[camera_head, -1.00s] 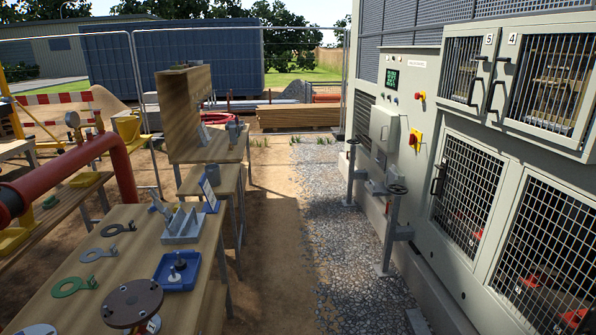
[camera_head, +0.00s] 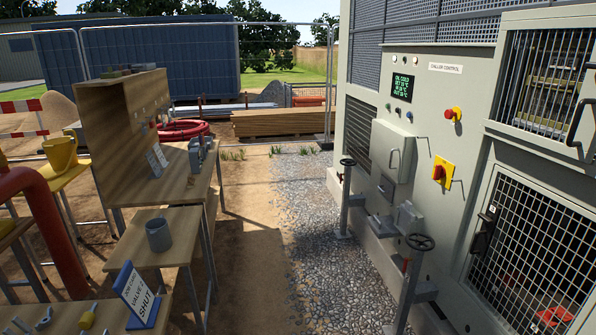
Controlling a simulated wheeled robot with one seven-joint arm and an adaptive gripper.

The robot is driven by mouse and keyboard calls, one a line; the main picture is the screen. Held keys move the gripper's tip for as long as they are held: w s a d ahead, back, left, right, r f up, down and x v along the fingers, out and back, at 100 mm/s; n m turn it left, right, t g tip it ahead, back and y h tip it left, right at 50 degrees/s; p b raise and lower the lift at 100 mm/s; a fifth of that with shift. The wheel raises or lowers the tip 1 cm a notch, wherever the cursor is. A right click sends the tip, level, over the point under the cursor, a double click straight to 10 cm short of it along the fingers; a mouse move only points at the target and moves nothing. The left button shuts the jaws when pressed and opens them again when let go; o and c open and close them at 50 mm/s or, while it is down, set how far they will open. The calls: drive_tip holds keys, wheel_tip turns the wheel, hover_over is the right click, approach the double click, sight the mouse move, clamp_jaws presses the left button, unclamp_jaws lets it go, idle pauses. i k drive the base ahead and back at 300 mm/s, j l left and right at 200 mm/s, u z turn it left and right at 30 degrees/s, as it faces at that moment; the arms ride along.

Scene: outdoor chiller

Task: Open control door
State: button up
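The chiller control panel (camera_head: 440,95) is on the right, with a lit display (camera_head: 402,87) and a label reading chiller control. A grey box door (camera_head: 390,152) with a bar handle (camera_head: 395,160) stands out from the panel below the display. It looks closed. The task's control door cannot be told for certain, but this is the door on the control panel. My gripper is not in the picture.
Wooden benches (camera_head: 170,240) with parts line the left side. Two handwheel valves (camera_head: 420,242) on posts stand before the panel. A gravel strip (camera_head: 305,235) and bare ground between are clear. A red pipe (camera_head: 45,215) is at far left.

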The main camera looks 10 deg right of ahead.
sight(386, 147)
drive_tip(key=i, duration=2.05)
drive_tip(key=i+z, duration=0.15)
drive_tip(key=i, duration=0.3)
drive_tip(key=i+j+z, duration=0.15)
drive_tip(key=i, duration=0.25)
drive_tip(key=i+j+z, duration=0.15)
drive_tip(key=i, duration=0.25)
drive_tip(key=i+j+z, duration=0.15)
drive_tip(key=i, duration=0.3)
